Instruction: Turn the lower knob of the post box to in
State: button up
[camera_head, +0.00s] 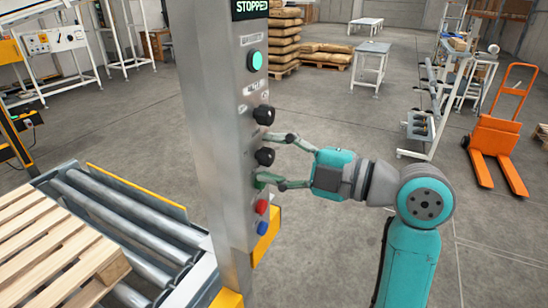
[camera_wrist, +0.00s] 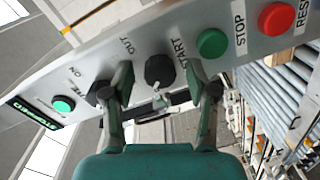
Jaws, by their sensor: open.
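The post box (camera_head: 226,130) is a tall grey metal column with a face of controls. Its lower knob (camera_head: 264,156) is black and sits below a similar upper knob (camera_head: 264,115). My gripper (camera_head: 275,158) is open at the face, one finger above the lower knob and one below. In the wrist view the lower knob (camera_wrist: 159,70) lies between the two fingertips, with a small pale mark on its near side. An OUT label shows near it; I cannot read an IN label. I cannot tell whether either finger touches the knob.
A green lamp (camera_head: 254,60) and a STOPPED display (camera_head: 250,8) are above the knobs. The lower finger overlaps the green start button (camera_wrist: 212,43). A red button (camera_head: 262,206) and a blue button (camera_head: 262,228) are below. A roller conveyor (camera_head: 130,215) with a wooden pallet (camera_head: 50,245) stands left.

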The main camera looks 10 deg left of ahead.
jog(key=v, duration=1.1)
jog(key=shift+d, duration=0.4)
jog(key=shift+s, duration=0.15)
